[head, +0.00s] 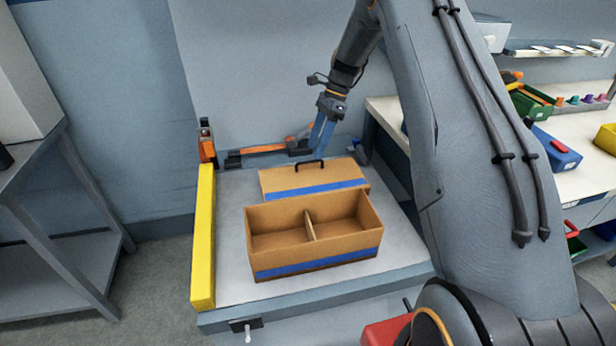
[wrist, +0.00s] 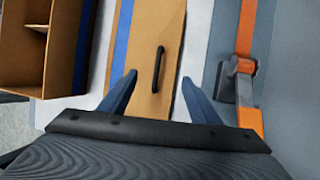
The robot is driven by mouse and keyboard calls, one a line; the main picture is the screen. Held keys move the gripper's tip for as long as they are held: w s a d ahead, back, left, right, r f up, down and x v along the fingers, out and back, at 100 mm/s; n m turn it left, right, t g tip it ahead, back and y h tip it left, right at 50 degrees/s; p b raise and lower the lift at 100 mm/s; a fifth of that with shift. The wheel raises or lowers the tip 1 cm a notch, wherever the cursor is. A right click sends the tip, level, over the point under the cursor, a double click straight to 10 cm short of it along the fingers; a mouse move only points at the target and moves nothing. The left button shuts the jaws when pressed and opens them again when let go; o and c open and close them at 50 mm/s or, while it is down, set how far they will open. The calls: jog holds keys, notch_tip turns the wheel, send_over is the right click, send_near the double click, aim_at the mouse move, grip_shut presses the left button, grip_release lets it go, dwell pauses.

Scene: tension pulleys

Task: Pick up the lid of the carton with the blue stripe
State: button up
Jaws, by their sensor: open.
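The lid (head: 313,180) is a flat cardboard panel with a blue stripe along its near edge and a black handle (head: 309,166) on top. It lies on the table behind the open carton (head: 318,258), which has a blue stripe and a divider inside. The lid also shows in the wrist view (wrist: 147,75), with its handle (wrist: 159,66) beyond the fingertips. My gripper (head: 322,150) is above the far side of the lid. In the wrist view, my gripper (wrist: 158,78) is open and empty, its two blue fingers on either side of the lid's width.
A yellow guard (head: 203,240) borders the table's (head: 225,270) left edge. An orange bar clamp (head: 262,149) lies along the back, close to the lid in the wrist view (wrist: 246,65). A workbench (head: 590,160) with bins is at right, a grey shelf (head: 60,190) at left.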

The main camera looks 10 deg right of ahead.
aim_at(312, 169)
jog(key=shift+s+d+f, duration=0.25)
jog(key=shift+d+f, duration=0.4)
jog(key=p+x, duration=0.1)
jog(key=x, duration=0.1)
jog(key=p+x, duration=0.1)
jog(key=x, duration=0.2)
jog(key=shift+w+a, duration=0.1)
jog(key=shift+w, duration=0.1)
jog(key=c, duration=1.1)
